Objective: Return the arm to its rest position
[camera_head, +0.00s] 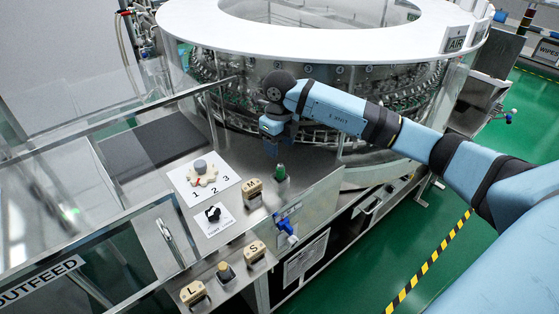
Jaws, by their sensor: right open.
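My right arm comes in from the lower right and reaches over the front edge of the machine. Its gripper (276,145) points down above the green button (280,172) on the metal panel, apart from any held object. The jaws are open and look empty; their tips are small and dark in this view. Whether they touch the green button, I cannot tell. My left gripper does not show.
The round washer (310,36) with its white ring stands behind the arm. Clear guards (120,150) stand at left. Green floor (430,235) is open at right.

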